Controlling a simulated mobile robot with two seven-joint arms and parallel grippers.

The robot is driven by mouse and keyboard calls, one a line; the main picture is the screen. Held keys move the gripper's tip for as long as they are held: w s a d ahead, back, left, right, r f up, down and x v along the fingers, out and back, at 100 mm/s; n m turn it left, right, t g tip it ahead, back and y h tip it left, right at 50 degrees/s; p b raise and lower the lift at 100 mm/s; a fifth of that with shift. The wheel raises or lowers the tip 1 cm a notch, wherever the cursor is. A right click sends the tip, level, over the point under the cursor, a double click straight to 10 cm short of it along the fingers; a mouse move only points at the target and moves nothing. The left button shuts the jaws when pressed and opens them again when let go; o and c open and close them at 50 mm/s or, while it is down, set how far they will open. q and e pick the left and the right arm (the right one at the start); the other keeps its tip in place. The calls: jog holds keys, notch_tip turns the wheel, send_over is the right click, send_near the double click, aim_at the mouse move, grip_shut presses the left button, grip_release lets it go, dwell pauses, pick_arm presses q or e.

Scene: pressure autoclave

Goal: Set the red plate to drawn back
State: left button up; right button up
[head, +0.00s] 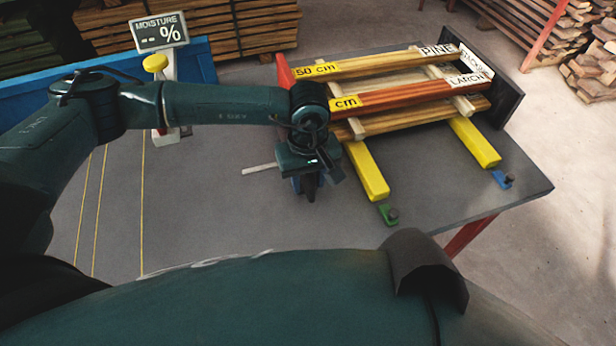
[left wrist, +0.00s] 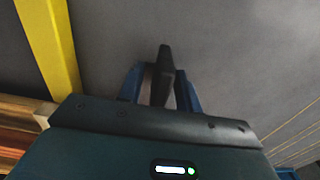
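The red plate (head: 284,72) stands upright at the left end of the stack of boards in the head view, close to the ends of the boards. My left gripper (head: 310,187) is low over the table, in front of the stack. In the left wrist view its two blue fingers (left wrist: 162,88) stand on either side of a black handle-like piece (left wrist: 163,75). The fingers are close to it, but I cannot tell whether they press on it. What the black piece joins to is hidden under the gripper. My right gripper is out of view.
Yellow bars (head: 367,171) lie under the boards, with green (head: 388,213) and blue (head: 502,179) clamps at their ends. A black plate (head: 490,85) closes the stack's right end. A moisture meter (head: 160,33) and a blue bin (head: 200,62) stand at the left. The table's front left is clear.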

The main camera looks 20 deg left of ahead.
pick_arm(q)
grip_shut()
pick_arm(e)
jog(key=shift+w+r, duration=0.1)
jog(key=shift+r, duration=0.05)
